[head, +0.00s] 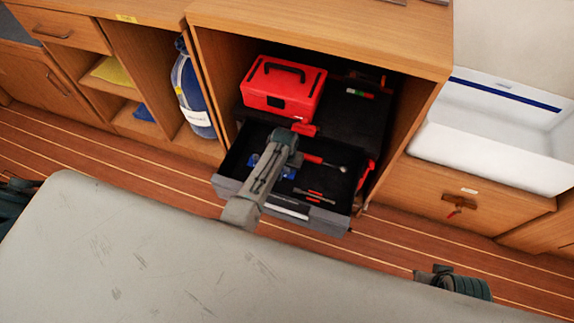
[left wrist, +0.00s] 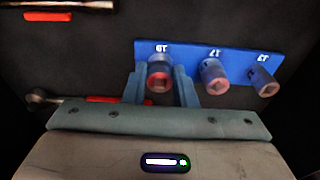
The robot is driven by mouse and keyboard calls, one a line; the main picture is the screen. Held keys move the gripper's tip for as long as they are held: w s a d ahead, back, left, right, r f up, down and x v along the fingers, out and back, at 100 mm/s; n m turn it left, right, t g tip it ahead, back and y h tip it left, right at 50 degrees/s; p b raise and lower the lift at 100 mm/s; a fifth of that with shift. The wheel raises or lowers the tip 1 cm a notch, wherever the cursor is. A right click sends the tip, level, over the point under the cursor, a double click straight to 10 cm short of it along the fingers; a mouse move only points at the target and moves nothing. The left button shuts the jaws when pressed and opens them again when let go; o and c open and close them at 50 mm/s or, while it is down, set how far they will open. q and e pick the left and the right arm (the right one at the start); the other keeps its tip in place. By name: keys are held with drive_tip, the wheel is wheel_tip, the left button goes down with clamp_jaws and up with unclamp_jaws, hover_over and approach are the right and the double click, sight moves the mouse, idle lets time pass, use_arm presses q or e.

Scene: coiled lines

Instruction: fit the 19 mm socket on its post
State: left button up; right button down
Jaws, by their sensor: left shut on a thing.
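A blue socket rail (left wrist: 190,62) lies in the open drawer, with labels 19, 17 and 13 reading upside down in the left wrist view. My left gripper (left wrist: 161,80) is shut on the 19 mm socket (left wrist: 160,73), a grey socket with a reddish open end, at the 19 label. I cannot tell whether it is seated on its post or just above it. The 17 (left wrist: 214,77) and 13 (left wrist: 264,83) sockets stand on the rail to the right. In the head view my left gripper (head: 282,156) reaches down into the drawer, hiding part of the rail (head: 287,173).
The drawer (head: 325,216) is pulled out of a wooden cabinet. A red-handled ratchet (head: 322,162) and slim red-handled tools (head: 315,195) lie in it. A red toolbox (head: 284,88) stands on the dark surface behind. A blue cylinder (head: 193,95) stands left, a white basin (head: 495,140) right.

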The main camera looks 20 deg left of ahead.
use_arm(q)
drive_tip(key=o, duration=1.3)
drive_tip(key=shift+o, duration=0.2)
wheel_tip(320, 180, up, 5)
drive_tip(key=p, duration=0.6)
drive_tip(key=shift+r, duration=0.15)
wheel_tip(320, 180, up, 10)
drive_tip(key=s+p, duration=0.1)
drive_tip(key=shift+s+r, duration=0.15)
drive_tip(key=shift+r, duration=0.1)
